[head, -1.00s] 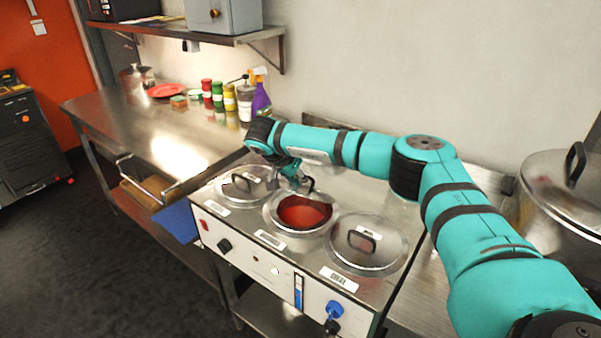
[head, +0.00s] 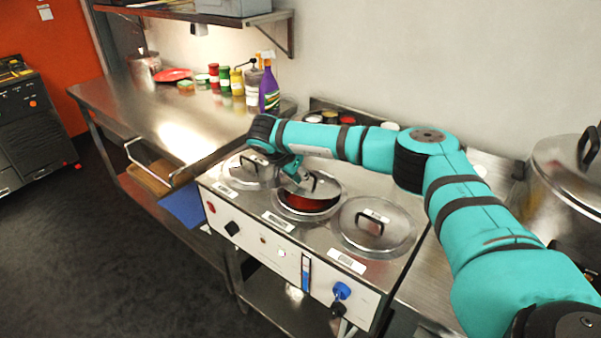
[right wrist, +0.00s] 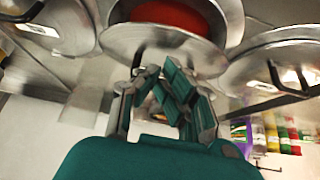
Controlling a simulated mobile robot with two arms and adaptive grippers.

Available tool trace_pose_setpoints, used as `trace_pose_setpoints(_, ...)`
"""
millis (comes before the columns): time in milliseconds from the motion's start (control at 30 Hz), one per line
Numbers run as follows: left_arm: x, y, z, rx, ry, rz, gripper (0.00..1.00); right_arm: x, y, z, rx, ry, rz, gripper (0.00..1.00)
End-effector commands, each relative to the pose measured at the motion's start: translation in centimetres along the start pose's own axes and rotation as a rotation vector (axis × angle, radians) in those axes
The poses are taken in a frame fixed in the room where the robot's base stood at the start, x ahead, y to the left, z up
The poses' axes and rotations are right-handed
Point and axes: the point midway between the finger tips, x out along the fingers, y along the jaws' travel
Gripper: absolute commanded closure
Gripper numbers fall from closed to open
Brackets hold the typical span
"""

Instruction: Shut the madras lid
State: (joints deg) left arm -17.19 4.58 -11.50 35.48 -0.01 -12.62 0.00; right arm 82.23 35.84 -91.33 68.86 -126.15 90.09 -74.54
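The middle well holds red sauce (head: 300,202). Its round steel lid (head: 322,186) is tilted over the well, its raised edge leaving the sauce partly uncovered; I take this to be the madras lid, though its label (head: 278,221) is too small to read. My right gripper (head: 297,178) is at the raised lid, by its dark handle. In the right wrist view, my right gripper (right wrist: 158,75) has its fingers drawn together close to the lid (right wrist: 165,48) and handle (right wrist: 137,58); no clear grip on the handle shows. My left gripper is out of view.
Two other wells carry flat lids, one at left (head: 250,172) and one at right (head: 372,227). A large lidded pot (head: 565,180) stands at the right. Bottles and jars (head: 240,85) stand on the steel counter (head: 150,115) at the back left.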

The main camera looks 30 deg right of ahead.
Motion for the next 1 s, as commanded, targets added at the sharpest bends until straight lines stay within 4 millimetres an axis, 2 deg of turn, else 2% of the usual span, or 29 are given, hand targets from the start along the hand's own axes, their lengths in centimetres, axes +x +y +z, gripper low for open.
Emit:
trace_pose_setpoints(33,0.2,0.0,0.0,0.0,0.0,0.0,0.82,0.5,0.3,0.1,0.002,0.003,0.009,1.0)
trace_pose_setpoints(400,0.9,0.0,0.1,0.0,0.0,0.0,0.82,1.3,0.3,1.3,0.003,0.003,0.007,1.0)
trace_pose_setpoints(1000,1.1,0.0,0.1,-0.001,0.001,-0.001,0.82,1.5,0.2,1.8,0.002,0.003,0.003,1.0)
